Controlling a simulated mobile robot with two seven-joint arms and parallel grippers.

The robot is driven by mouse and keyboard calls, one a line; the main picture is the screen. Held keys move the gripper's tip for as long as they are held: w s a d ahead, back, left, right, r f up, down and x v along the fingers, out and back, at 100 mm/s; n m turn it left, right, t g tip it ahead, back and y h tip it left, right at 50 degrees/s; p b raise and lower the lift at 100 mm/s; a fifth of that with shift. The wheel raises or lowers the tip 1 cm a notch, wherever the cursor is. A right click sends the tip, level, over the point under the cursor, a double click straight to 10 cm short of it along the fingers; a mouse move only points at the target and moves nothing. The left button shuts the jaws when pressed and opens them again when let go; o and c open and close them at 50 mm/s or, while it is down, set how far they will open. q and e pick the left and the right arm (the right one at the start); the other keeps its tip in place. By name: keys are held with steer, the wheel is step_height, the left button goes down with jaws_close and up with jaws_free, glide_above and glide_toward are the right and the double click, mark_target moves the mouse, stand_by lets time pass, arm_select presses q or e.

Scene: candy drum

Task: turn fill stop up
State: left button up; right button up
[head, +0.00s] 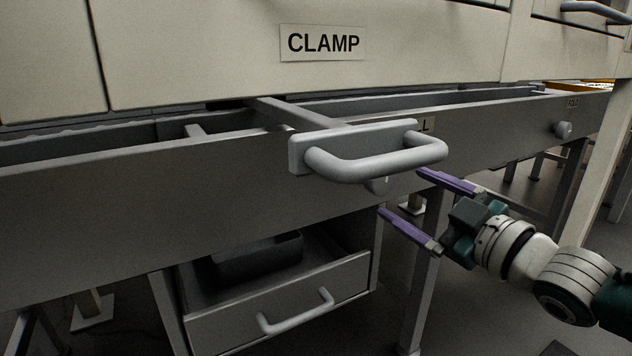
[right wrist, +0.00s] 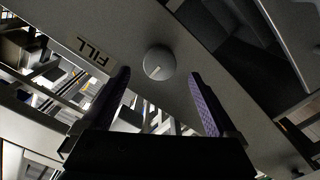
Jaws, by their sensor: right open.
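The fill stop is a round grey knob (right wrist: 159,63) beside the FILL label (right wrist: 96,51) in the right wrist view. A small pale mark shows near its lower edge there. In the head view only a bit of this knob (head: 378,187) shows below the large grey handle, and the label (head: 427,125) is mostly hidden. My right gripper (head: 402,192) has purple fingers spread apart. In the right wrist view the open fingers (right wrist: 160,75) lie on either side of the knob, apart from it. My left gripper is not in view.
The large grey handle (head: 375,155) juts out in front of the rail, just above my right fingers. A second knob (head: 563,130) sits farther right on the rail. Below is an open drawer (head: 280,305) with a dark box in it. A CLAMP label (head: 322,43) is on the panel above.

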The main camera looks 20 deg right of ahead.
steer(key=s+p, duration=0.1)
steer(key=s, duration=0.2)
steer(key=shift+s+d, duration=0.15)
steer(key=shift+s, duration=0.15)
